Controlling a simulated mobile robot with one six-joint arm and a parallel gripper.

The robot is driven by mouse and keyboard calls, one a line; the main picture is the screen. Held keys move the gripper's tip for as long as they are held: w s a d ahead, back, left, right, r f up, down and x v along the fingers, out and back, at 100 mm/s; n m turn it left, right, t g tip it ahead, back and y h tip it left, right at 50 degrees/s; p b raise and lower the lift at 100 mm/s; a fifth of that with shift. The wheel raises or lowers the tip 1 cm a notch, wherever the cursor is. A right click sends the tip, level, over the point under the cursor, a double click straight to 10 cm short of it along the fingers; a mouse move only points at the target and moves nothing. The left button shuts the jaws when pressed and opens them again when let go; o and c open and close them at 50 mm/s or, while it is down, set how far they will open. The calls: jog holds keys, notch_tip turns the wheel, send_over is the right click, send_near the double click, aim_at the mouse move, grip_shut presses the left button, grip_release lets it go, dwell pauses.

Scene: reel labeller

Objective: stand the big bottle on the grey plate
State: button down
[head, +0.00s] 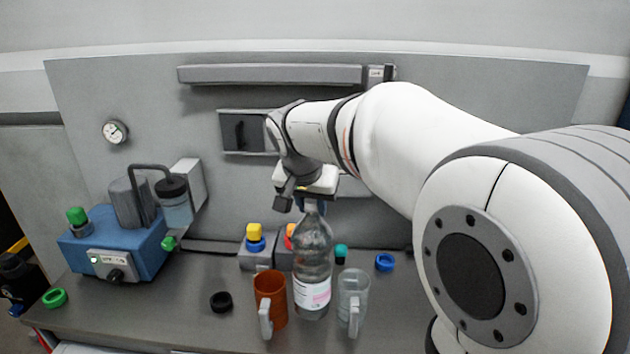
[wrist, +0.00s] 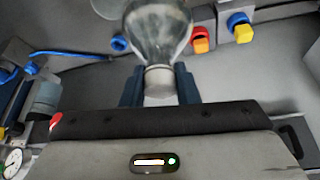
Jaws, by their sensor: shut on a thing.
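The big bottle (head: 312,250) is clear, with a white label low on its side, and stands upright in the head view between two mugs. My gripper (head: 312,203) is shut on its neck from above. In the wrist view the two dark blue fingers (wrist: 160,88) sit on either side of the neck, and the bottle's clear shoulder (wrist: 160,35) shows beyond them. I cannot tell whether the bottle's base touches the surface below. I cannot make out a separate grey plate; the bottle and mugs may hide it.
An orange mug (head: 268,297) is close left of the bottle and a clear mug (head: 353,298) close right. Button boxes (head: 257,258) are behind. A black ring (head: 221,302) and blue ring (head: 385,262) lie on the grey bench (head: 170,312). A blue machine (head: 125,245) stands left.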

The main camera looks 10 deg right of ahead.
aim_at(312, 260)
jog(key=shift+f, duration=2.35)
jog(key=c, duration=1.1)
grip_release()
jog(key=shift+s+f, duration=0.1)
jog(key=shift+f, duration=0.1)
jog(key=shift+r, duration=0.15)
